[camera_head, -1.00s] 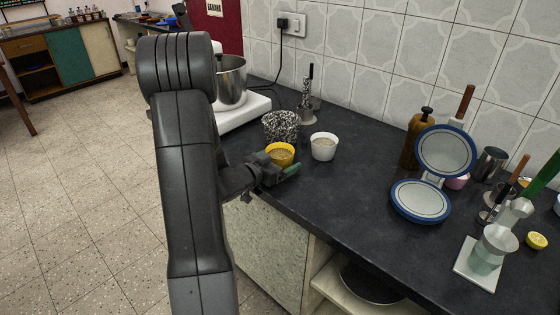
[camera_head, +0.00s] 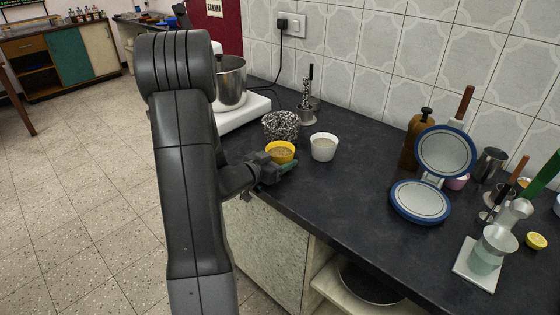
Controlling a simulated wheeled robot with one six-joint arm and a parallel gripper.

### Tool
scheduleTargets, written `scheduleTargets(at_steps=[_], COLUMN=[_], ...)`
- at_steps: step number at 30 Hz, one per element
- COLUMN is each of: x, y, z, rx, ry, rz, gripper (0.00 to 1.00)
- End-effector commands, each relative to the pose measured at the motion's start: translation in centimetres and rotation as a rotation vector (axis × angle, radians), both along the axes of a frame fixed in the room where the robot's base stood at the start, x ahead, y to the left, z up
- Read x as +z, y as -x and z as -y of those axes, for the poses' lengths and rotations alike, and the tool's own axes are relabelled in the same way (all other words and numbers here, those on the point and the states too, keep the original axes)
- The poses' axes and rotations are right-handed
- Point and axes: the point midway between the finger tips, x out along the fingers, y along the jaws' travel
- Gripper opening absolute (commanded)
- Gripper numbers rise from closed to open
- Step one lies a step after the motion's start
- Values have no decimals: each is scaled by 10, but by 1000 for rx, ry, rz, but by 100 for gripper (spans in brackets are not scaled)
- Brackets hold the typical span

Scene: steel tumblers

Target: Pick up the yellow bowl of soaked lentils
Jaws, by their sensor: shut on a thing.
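The yellow bowl (camera_head: 281,146) stands upright near the left front edge of the dark counter, with a pale tan filling (camera_head: 280,152) showing inside its rim. My gripper (camera_head: 280,166) is at the bowl's near side, low against it, and is shut on it. The fingers cover the bowl's lower front, so the exact contact is hidden. I cannot tell whether the bowl's base touches the counter.
A white bowl (camera_head: 323,147) is just right of the yellow bowl, and a black-and-white speckled bowl (camera_head: 280,126) is close behind it. A mixer with a steel bowl (camera_head: 230,82) stands at back left. The counter (camera_head: 350,195) is clear to the right, up to a blue-rimmed press (camera_head: 420,201).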

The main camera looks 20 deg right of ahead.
Motion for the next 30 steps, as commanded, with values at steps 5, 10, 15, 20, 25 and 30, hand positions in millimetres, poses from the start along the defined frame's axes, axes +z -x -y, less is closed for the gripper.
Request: scheduleTargets(at_steps=[5,10,15,20,25,30], x=[15,32,49,64,77,86], y=[0,0,0,0,0,0], z=[0,0,0,0,0,0], rx=[0,0,0,-1,-2,-1], ry=[2,1,2,0,0,1], rz=[4,4,4,4,4,2], gripper=[34,34,34,34,34,34])
